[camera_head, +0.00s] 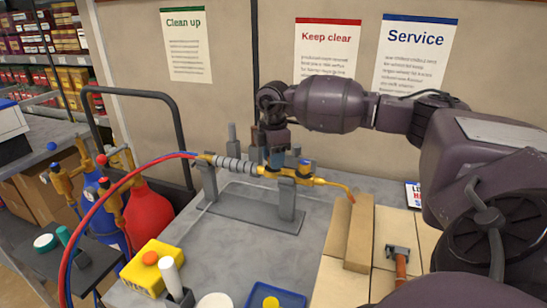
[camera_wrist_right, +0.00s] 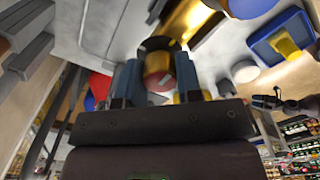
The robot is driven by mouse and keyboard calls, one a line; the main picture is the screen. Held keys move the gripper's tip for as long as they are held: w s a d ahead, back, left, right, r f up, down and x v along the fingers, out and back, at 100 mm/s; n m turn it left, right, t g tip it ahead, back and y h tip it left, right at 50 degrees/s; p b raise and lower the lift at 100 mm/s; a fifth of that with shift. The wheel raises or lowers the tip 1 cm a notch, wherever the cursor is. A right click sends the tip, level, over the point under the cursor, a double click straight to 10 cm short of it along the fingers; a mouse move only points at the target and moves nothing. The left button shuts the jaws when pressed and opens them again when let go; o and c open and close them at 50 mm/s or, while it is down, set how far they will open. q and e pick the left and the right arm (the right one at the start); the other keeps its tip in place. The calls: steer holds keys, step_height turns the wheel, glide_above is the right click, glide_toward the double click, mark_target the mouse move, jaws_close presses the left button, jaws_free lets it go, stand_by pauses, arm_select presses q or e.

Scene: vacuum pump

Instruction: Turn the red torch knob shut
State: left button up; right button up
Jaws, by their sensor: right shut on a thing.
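The brass torch (camera_head: 316,181) lies across a grey metal stand (camera_head: 287,205), its bent tip pointing right and its ribbed grey grip to the left. A small blue knob (camera_head: 304,162) shows on the torch body. My right gripper (camera_head: 276,160) reaches down onto the torch from above. In the right wrist view, the red torch knob (camera_wrist_right: 157,63) sits between the two fingers of this gripper, which are shut on it. In the head view the red knob is hidden behind the fingers. My left gripper is not in view.
Red (camera_head: 122,180) and blue hoses run from the torch to the left. A red cylinder (camera_head: 148,212) and a blue one stand left. A yellow box (camera_head: 151,268) and a blue tray (camera_head: 275,296) are in front. A wooden bar (camera_head: 359,232) lies right of the stand.

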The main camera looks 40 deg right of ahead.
steer(key=shift+r, duration=0.1)
steer(key=o, duration=0.9)
steer(key=shift+o, duration=0.2)
step_height(320, 180, up, 11)
steer(key=shift+b, duration=0.3)
steer(key=shift+f, duration=0.2)
